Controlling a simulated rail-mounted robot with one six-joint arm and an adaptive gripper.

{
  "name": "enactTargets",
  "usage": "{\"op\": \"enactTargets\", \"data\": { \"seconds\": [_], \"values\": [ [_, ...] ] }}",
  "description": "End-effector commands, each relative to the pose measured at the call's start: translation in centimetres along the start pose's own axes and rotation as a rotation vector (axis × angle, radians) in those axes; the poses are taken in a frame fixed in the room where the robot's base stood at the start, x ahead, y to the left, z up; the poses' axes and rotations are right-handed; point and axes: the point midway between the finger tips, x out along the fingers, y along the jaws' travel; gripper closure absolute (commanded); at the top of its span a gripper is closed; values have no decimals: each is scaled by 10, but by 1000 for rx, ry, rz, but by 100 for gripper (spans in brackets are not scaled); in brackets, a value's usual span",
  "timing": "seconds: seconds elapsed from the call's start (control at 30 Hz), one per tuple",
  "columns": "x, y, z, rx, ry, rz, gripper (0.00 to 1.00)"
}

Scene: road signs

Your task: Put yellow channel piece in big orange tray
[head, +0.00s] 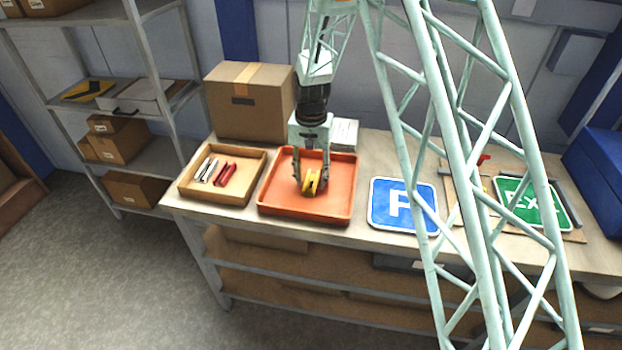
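The big orange tray (278,200) sits on the workbench near the middle of the head view. My gripper (312,186) points down over the inside of this tray. The yellow channel piece (311,184) is between its fingertips, and the fingers appear closed on it. The piece is low inside the tray's outline. I cannot tell whether it touches the tray floor. The fingers hide part of the piece. The rest of the tray looks empty.
A smaller tan tray (190,193) with red and white pieces stands left of the orange tray. A cardboard box (250,110) stands behind.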

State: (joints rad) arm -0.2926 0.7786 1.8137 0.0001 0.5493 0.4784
Motion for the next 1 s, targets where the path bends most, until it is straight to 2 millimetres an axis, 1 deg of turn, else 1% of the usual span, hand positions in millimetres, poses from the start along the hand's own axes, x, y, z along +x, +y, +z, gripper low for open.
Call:
{"op": "enactTargets", "data": {
  "seconds": [0.27, 0.47, 0.77, 1.0],
  "values": [
    [-4, 0, 0, 0, 1, 0, 64],
    [-19, 0, -1, 0, 2, -1, 64],
    [-55, 0, -1, 0, 3, -1, 64],
    [-87, 0, -1, 0, 2, -1, 64]
  ]
}}
